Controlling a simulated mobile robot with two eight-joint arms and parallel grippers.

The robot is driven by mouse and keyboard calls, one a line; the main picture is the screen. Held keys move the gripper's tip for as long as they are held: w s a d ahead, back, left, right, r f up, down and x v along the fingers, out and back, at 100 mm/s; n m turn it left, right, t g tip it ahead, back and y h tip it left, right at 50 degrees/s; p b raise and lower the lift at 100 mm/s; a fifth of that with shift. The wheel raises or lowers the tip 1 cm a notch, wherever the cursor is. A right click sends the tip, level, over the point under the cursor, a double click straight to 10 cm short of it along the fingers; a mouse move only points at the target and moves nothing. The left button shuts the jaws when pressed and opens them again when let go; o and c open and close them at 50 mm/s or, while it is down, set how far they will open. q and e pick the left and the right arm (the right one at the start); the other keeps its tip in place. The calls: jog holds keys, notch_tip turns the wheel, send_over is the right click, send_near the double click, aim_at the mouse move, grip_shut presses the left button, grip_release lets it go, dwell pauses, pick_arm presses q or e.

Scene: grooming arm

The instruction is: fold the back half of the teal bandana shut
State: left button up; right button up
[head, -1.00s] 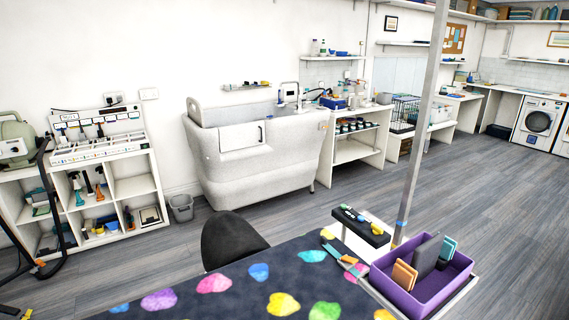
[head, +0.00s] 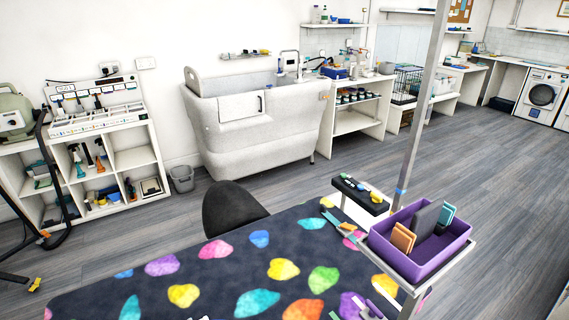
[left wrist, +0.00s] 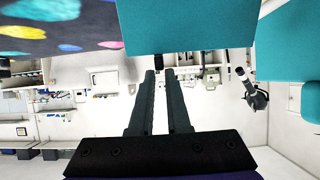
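I cannot make out the teal bandana for certain in either view. In the left wrist view, flat teal surfaces fill the top middle and the right edge; I cannot tell whether they are cloth or parts of my own body. My left gripper (left wrist: 160,73) shows in the left wrist view with its two dark fingers apart and nothing between them. It points across the room, clear of the table. Neither gripper shows in the head view.
A dark table top with coloured blotches (head: 227,272) fills the bottom of the head view; it also shows in the left wrist view (left wrist: 30,28). A purple bin (head: 430,262) with upright items stands at its right, by a metal post (head: 413,130). A black chair (head: 228,207) stands behind.

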pick_arm(q)
jog(key=shift+s+d+r+t+y+b, duration=0.1)
jog(key=shift+s+d+t+y+b, duration=0.25)
jog(key=shift+s+t+b, duration=0.15)
jog(key=shift+s+d+t+y+b, duration=0.3)
jog(key=shift+s+t+b, duration=0.1)
jog(key=shift+s+b, duration=0.15)
jog(key=s+d+t+y+b, duration=0.1)
jog(key=s+b, duration=0.1)
jog(key=b, duration=0.1)
jog(key=shift+d+t, duration=0.15)
jog(key=shift+t, duration=0.25)
